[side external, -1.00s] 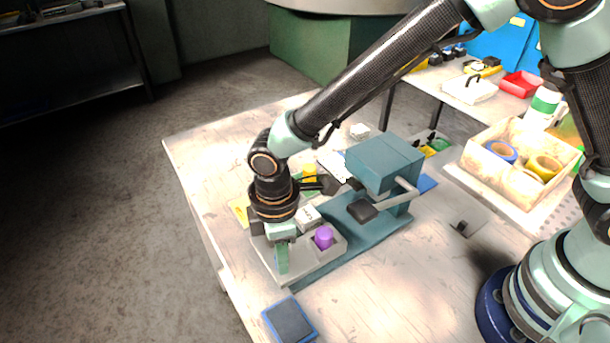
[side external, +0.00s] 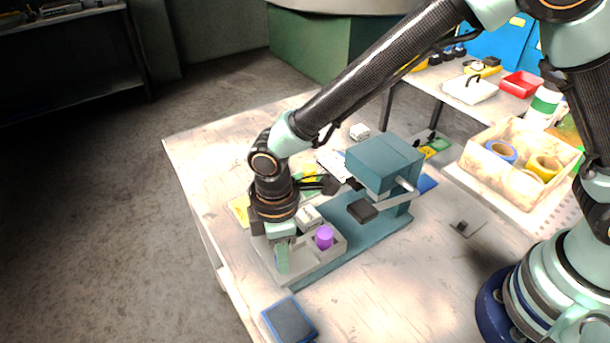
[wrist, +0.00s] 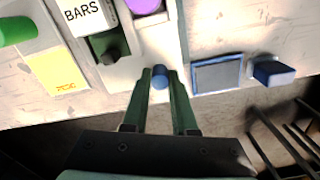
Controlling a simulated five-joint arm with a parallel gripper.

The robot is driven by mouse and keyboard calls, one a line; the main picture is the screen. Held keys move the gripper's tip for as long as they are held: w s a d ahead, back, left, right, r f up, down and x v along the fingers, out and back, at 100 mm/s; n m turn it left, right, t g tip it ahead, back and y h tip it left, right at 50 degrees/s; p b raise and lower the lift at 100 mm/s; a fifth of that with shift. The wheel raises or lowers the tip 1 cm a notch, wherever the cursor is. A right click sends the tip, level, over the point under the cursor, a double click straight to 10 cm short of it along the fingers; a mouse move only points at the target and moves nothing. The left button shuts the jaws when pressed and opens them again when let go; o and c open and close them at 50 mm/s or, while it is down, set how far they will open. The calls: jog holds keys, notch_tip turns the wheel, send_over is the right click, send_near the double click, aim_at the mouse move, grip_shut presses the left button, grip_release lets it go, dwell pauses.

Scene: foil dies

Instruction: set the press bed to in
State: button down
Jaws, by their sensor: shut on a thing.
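The teal press (side external: 385,165) stands on the table, with its light grey bed (side external: 315,266) extending from the front of its base, clear of the press head. The bed carries a purple cylinder (side external: 324,237) and a white block marked BARS (wrist: 82,14). A dark green block with a black knob (wrist: 105,46) is beside the BARS block in the wrist view. My gripper (side external: 282,268) is at the bed's outer end, pointing down. In the wrist view my gripper (wrist: 160,75) is shut on a small blue knob (wrist: 160,78) at the bed's edge. The knob is hidden in the side view.
A blue-edged dark pad (side external: 290,320) lies near the table's front edge, close to the bed. A wooden box (side external: 510,185) with tape rolls stands at the right. A yellow card (wrist: 55,75) lies left of the bed in the wrist view.

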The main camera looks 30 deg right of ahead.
jog(key=d, duration=1.2)
jog(key=shift+d, duration=0.25)
jog(key=c, duration=0.7)
grip_release()
jog(key=shift+r, duration=0.1)
notch_tip(320, 180, up, 12)
